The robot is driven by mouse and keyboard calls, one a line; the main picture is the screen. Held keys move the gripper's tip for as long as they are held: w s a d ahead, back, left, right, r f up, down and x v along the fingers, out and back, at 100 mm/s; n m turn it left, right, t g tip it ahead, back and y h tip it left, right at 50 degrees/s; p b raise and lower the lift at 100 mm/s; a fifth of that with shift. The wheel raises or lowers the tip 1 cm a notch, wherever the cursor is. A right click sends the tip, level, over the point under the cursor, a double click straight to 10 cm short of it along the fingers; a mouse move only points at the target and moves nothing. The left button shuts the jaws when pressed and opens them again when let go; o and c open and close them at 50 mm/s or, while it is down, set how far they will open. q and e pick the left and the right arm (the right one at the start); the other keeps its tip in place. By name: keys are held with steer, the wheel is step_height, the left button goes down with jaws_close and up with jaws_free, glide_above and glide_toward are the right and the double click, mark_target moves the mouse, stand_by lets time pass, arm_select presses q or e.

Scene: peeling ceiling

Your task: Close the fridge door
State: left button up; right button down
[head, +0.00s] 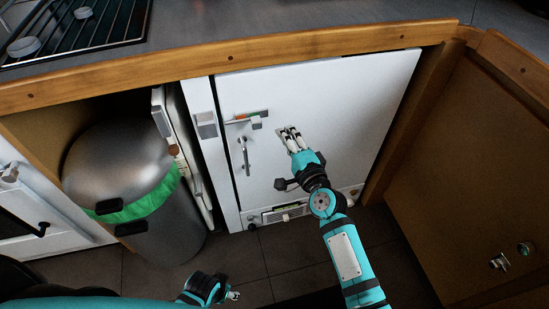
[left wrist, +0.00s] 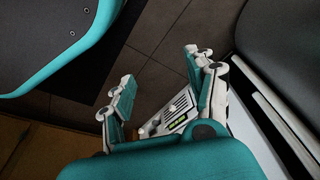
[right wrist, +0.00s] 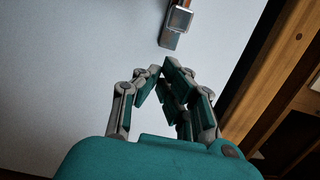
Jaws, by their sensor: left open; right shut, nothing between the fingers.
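The white fridge door (head: 330,100) stands under the wooden counter edge and looks flush or nearly flush with its frame; I cannot tell whether it is fully shut. It has a latch plate (head: 248,118) and a vertical handle (head: 245,155) on its left side. The door also fills much of the right wrist view (right wrist: 80,60). My right gripper (head: 291,136) is shut and empty, in front of the door's middle, right of the handle; contact is unclear. My left gripper (head: 234,295) is open and empty, low over the floor; it also shows in the left wrist view (left wrist: 160,85).
A metal bin (head: 165,225) with a green liner stands left of the fridge, beside a narrow white panel (head: 180,150). A wooden cabinet (head: 470,180) is on the right. The dark tiled floor (head: 255,265) in front is clear. A stove (head: 85,30) is above left.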

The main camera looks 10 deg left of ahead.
arm_select(q)
steer(key=f, duration=0.1)
steer(key=s+f, duration=0.1)
steer(key=f, duration=0.1)
steer(key=s+f+p, duration=0.1)
steer(key=shift+s+a+f, duration=0.2)
steer(key=shift+a, duration=0.2)
arm_select(e)
steer(key=s+a, duration=0.2)
steer(key=s, duration=0.5)
steer(key=shift+a+f, duration=0.15)
steer(key=shift+a, duration=0.2)
